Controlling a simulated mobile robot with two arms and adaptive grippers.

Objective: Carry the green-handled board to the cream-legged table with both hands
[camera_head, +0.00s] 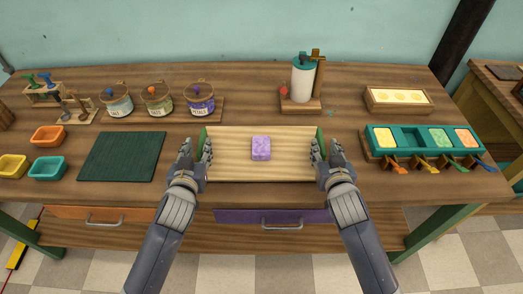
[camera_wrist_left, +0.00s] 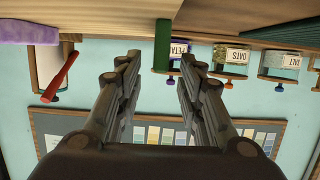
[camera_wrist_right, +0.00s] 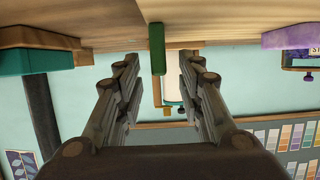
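The green-handled board (camera_head: 230,167) lies flat near the workbench's front edge, with a purple soap bar (camera_head: 261,148) on it. Its left green handle shows in the left wrist view (camera_wrist_left: 162,46), between the fingers of my left gripper (camera_wrist_left: 160,82). The fingers stand apart with gaps beside the handle. Its right green handle shows in the right wrist view (camera_wrist_right: 157,48), between the spread fingers of my right gripper (camera_wrist_right: 157,84). Neither gripper visibly presses on a handle. I cannot make out a cream-legged table.
The board rests on a green-legged workbench (camera_head: 240,98). A dark green mat (camera_head: 123,157) lies left of it, and a teal tray of coloured blocks (camera_head: 407,138) stands to the right. Another table (camera_head: 490,95) stands far right.

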